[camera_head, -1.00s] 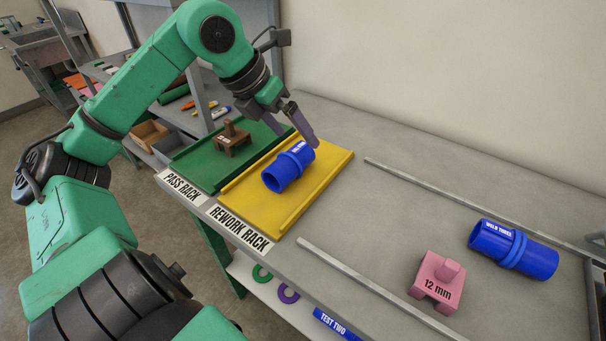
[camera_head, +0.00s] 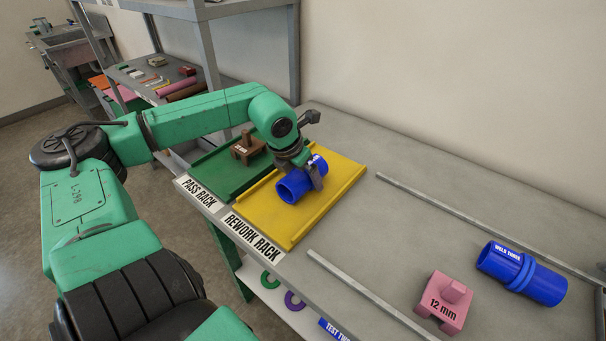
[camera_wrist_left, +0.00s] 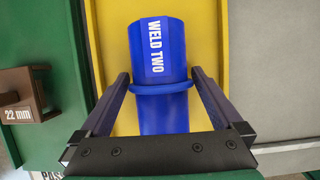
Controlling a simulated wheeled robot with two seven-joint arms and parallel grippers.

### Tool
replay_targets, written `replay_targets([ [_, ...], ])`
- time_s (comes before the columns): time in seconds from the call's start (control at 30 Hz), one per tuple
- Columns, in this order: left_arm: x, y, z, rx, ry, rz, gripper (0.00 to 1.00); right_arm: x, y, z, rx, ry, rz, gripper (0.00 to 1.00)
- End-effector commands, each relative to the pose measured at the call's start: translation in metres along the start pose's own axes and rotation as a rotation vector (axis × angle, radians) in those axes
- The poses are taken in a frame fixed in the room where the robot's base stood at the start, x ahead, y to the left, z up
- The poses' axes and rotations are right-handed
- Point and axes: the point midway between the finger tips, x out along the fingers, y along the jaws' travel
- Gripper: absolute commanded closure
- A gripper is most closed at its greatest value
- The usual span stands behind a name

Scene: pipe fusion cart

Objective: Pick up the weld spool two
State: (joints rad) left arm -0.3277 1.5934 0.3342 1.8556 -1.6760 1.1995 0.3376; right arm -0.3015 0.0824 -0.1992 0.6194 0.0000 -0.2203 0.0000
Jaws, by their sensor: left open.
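Weld spool two, a blue pipe piece with a raised collar (camera_head: 291,189), lies on the yellow rework rack (camera_head: 285,229). Its white "WELD TWO" label reads clearly in the left wrist view (camera_wrist_left: 158,110). My left gripper (camera_head: 313,176) is open and lowered over the spool. In the left wrist view its two fingers (camera_wrist_left: 161,76) straddle the spool near the collar, one on each side, with yellow showing between the fingers and the pipe. My right gripper does not show.
The green pass rack (camera_head: 208,174) beside it holds a brown 22 mm block (camera_head: 247,150). A pink 12 mm block (camera_head: 443,305) and the blue weld spool three (camera_head: 523,274) lie to the right, near metal rails (camera_head: 480,228). Bare bench lies between.

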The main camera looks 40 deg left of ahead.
Motion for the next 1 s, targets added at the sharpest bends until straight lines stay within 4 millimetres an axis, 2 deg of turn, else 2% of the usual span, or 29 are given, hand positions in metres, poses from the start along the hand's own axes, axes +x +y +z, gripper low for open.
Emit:
replay_targets([
  [0.1,0.0,0.0,0.0,-0.001,-0.001,-0.001,0.0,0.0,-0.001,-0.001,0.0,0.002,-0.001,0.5],
  [0.13,0.0,0.0,0.0,-0.001,-0.001,-0.001,0.04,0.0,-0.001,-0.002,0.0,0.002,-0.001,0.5],
  [0.27,-0.001,0.0,0.0,-0.001,-0.001,-0.001,0.54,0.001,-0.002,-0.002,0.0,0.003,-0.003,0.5],
  [0.3,-0.001,0.0,0.0,-0.001,-0.001,-0.001,0.69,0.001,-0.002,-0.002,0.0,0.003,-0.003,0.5],
  [0.33,-0.001,0.0,0.0,-0.001,-0.001,-0.001,0.8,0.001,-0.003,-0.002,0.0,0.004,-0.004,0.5],
  [0.37,-0.001,0.0,0.001,-0.001,-0.002,-0.001,0.86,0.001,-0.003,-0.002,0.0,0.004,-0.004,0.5],
  [0.63,-0.003,0.0,0.002,-0.001,-0.003,0.0,0.86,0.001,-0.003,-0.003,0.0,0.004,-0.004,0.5],
  [0.77,-0.015,0.0,0.007,-0.001,-0.006,0.001,0.86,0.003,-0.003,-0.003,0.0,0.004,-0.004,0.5],
  [0.87,-0.036,0.0,0.017,0.0,-0.01,0.003,0.86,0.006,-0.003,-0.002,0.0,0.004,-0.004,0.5],
  [0.97,-0.07,0.001,0.031,0.001,-0.01,0.007,0.86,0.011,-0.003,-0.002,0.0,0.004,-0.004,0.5],
  [1.0,-0.087,0.001,0.037,0.001,-0.011,0.008,0.86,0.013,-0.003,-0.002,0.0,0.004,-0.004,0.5],
])
